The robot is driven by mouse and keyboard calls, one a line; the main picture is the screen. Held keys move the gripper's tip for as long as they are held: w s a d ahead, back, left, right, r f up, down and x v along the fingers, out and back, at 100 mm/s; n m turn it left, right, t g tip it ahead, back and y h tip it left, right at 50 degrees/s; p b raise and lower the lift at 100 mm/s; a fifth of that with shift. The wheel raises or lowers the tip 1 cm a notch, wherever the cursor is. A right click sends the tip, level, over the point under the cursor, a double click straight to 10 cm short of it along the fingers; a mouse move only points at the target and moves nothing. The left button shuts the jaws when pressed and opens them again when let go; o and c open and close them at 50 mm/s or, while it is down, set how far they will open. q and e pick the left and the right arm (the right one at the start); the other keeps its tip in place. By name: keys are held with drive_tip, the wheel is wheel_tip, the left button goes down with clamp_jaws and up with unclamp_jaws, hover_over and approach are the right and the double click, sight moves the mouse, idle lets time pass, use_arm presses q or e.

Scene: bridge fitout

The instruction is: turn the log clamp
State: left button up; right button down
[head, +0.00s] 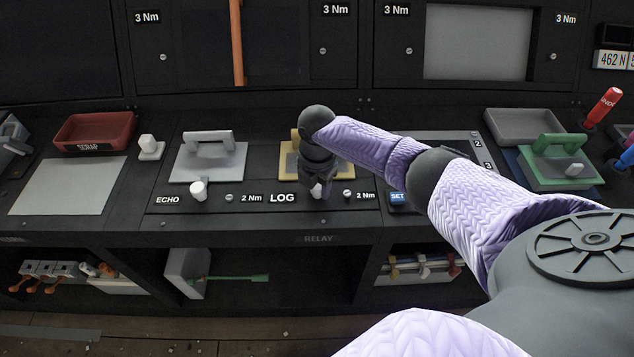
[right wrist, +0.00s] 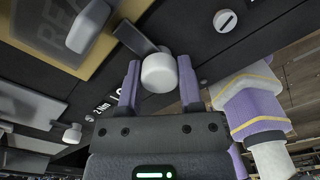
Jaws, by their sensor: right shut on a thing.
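The log clamp is a white round knob (right wrist: 158,73) with a dark flat lever (right wrist: 134,38) running from it toward the yellow plate. My right gripper (right wrist: 160,82) has its two purple fingers on either side of the knob and is shut on it. In the head view my right gripper (head: 319,188) reaches down to the panel just above the LOG label's right end. There it hides most of the knob and part of the yellow plate (head: 345,170) behind it. My left gripper is in neither view.
A grey plate with a handle (head: 208,162) and the white ECHO knob (head: 198,190) stand to the left. A blue SET button (head: 398,198) is close on the right. A green-handled block (head: 560,160) and a red scrap tray (head: 94,132) stand farther off.

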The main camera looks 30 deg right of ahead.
drive_tip(key=shift+w+d+r, duration=0.1)
drive_tip(key=shift+r, duration=0.05)
drive_tip(key=shift+c, duration=1.3)
unclamp_jaws()
wheel_tip(320, 180, up, 9)
drive_tip(key=p, duration=0.3)
drive_tip(key=shift+p, duration=0.35)
drive_tip(key=shift+r, duration=0.45)
drive_tip(key=shift+f, duration=0.1)
